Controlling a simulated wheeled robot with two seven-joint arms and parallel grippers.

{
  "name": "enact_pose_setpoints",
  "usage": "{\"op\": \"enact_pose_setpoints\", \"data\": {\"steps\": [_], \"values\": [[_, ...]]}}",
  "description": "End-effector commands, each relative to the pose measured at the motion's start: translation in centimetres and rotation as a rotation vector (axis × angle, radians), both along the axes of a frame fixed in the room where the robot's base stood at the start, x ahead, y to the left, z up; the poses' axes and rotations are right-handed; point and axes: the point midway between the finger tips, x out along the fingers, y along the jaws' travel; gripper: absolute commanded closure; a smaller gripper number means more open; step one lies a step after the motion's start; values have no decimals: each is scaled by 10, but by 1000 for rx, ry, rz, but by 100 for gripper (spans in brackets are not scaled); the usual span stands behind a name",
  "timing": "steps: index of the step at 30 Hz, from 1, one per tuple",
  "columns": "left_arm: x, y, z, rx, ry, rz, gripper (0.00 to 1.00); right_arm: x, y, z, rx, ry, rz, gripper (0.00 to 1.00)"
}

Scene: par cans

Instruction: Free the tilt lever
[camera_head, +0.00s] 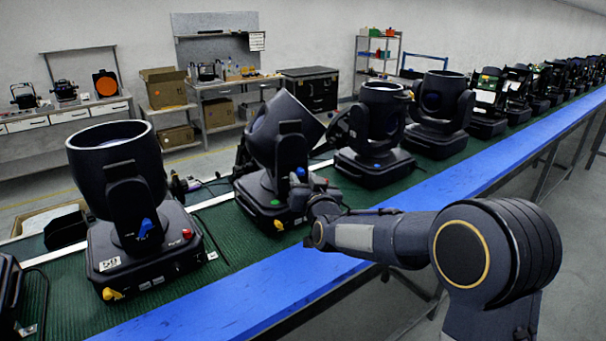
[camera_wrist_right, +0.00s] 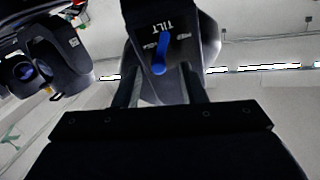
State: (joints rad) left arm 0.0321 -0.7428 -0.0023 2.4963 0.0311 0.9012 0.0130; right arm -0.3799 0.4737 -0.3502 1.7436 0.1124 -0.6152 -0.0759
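A black moving-head lamp (camera_head: 280,140) stands on the green conveyor belt, its head tilted over in its yoke. The blue tilt lever (camera_wrist_right: 161,54) is on the yoke arm, under the printed word TILT, in the right wrist view. My right gripper (camera_head: 308,190) reaches the near side of this lamp's yoke. In the right wrist view, the right gripper (camera_wrist_right: 163,78) has its two fingers apart, with the lever showing between them; I cannot tell whether either touches it. In the head view the gripper hides part of the lamp's base. My left gripper is not in view.
Another lamp (camera_head: 122,200) with a blue lever stands nearer on the left, and a lamp (camera_head: 378,130) stands just beyond. More line the belt into the distance. A blue rail (camera_head: 250,290) edges the belt's near side. Benches and boxes (camera_head: 165,88) stand behind.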

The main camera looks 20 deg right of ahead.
Motion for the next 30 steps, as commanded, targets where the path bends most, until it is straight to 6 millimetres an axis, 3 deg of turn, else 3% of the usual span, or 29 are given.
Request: {"op": "enact_pose_setpoints", "data": {"steps": [6, 14, 22, 30], "values": [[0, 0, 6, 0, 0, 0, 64, 18, 0, 0, 0, 0, 0, 63], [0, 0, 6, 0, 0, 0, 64, 19, -1, 0, 1, 0, 0, 63], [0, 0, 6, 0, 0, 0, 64, 19, -1, 0, 1, 1, -1, 98], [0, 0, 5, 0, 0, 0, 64, 19, 0, 0, -10, 1, 0, 100]]}}
